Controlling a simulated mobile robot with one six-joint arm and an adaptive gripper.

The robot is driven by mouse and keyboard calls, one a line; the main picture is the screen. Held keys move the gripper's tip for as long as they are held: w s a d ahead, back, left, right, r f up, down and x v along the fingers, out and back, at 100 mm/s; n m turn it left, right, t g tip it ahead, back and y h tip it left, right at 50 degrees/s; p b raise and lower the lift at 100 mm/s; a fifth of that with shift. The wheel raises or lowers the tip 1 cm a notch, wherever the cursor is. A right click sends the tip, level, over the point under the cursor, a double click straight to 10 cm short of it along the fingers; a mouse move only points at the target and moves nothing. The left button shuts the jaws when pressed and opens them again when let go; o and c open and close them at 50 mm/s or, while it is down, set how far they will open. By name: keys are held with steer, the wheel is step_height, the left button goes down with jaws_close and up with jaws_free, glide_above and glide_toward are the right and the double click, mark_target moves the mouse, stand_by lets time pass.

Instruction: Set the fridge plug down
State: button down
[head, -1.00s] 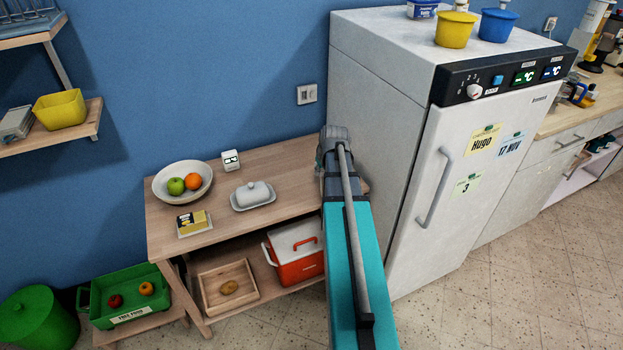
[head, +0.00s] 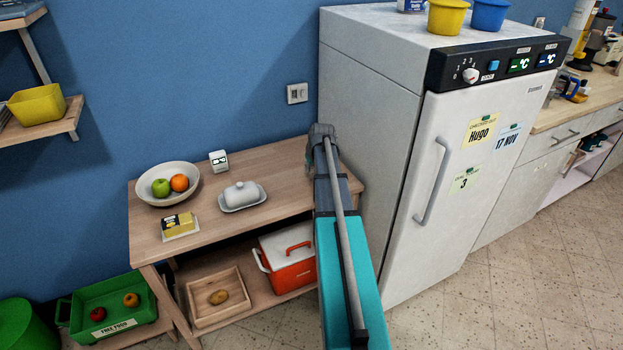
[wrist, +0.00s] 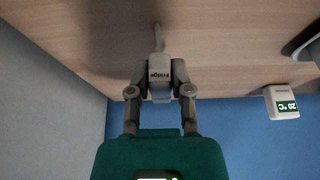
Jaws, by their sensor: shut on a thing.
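The fridge plug (wrist: 158,66) is a grey block marked "Fridge" with a grey cord running from it. In the wrist view it is between the two fingers of my gripper (wrist: 159,78), which is shut on it. The plug is over the wooden table top (wrist: 230,50), close to the back edge by the wall. Whether it touches the wood is unclear. In the head view my arm hides the gripper and plug at the table's right end, beside the white fridge (head: 400,180).
A wall socket (head: 297,93) is above the table. A small thermometer display (head: 218,161), fruit bowl (head: 167,186), butter dish (head: 242,196) and butter pack (head: 179,224) stand on the table. A red cooler (head: 288,262) is on the lower shelf. The fridge side bounds the right.

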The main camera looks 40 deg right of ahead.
mark_target(312, 173)
stand_by(0.3)
steer(key=shift+b+x, duration=0.8)
steer(key=shift+x, duration=0.1)
steer(key=shift+d+f+b, duration=0.1)
steer(key=shift+f+b, duration=1.1)
steer(key=c, duration=0.5)
jaws_free()
steer(key=shift+f, duration=0.1)
steer(key=shift+c, duration=0.2)
steer(key=d+p+v, duration=0.1)
steer(key=p+v, duration=1)
steer(key=v, duration=0.1)
steer(key=shift+a, duration=0.45)
